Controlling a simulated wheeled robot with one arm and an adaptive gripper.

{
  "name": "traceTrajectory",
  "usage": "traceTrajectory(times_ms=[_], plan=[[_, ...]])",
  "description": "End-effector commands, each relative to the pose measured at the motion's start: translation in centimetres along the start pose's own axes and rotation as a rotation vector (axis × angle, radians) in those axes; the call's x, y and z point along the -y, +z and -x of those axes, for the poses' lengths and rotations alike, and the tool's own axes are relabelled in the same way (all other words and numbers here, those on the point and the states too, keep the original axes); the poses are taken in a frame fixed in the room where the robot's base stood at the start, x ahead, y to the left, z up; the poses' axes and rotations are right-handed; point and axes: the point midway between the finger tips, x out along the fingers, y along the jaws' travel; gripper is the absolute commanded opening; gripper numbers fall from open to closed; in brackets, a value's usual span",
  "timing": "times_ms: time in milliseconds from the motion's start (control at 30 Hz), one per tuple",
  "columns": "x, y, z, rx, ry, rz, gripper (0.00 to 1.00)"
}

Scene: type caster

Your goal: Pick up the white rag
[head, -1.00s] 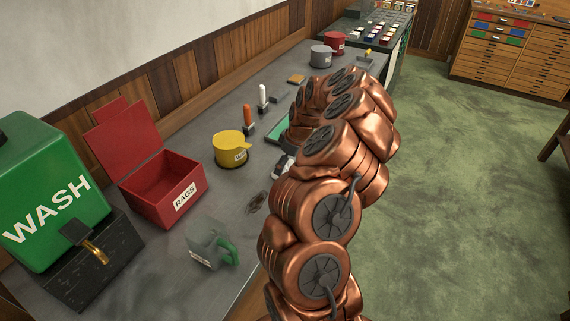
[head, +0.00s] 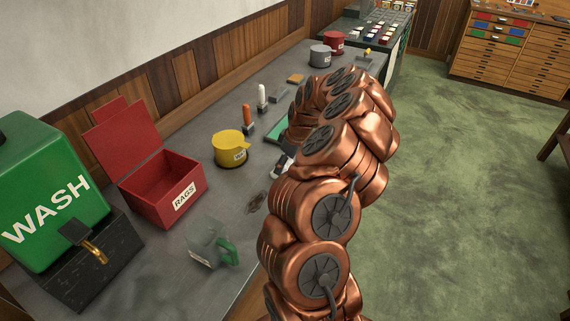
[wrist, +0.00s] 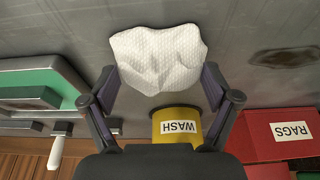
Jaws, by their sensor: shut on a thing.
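The white rag (wrist: 158,58) is a crumpled, textured cloth between the two fingers of my gripper (wrist: 160,78) in the wrist view. The fingers are shut on it, one at its left and one at its right. The grey counter shows behind it; I cannot tell how far the rag is from the surface. In the head view my copper arm hides most of the gripper, and only a small white and dark patch shows beside the arm, above the counter (head: 180,262).
A dark stain (head: 257,202) lies near the mug. A green-centred tray (wrist: 40,90) is left in the wrist view.

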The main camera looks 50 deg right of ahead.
Motion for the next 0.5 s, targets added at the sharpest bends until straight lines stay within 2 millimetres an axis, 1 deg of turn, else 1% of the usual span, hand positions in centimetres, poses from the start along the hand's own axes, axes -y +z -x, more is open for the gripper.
traceTrajectory(times_ms=[167,433,500], plan=[[-0.1,-0.3,0.8,-0.001,0.001,0.000,0.52],[-0.2,-1.0,3.1,-0.004,0.006,0.001,0.52],[0.2,-0.8,3.4,-0.003,0.002,0.000,0.52]])
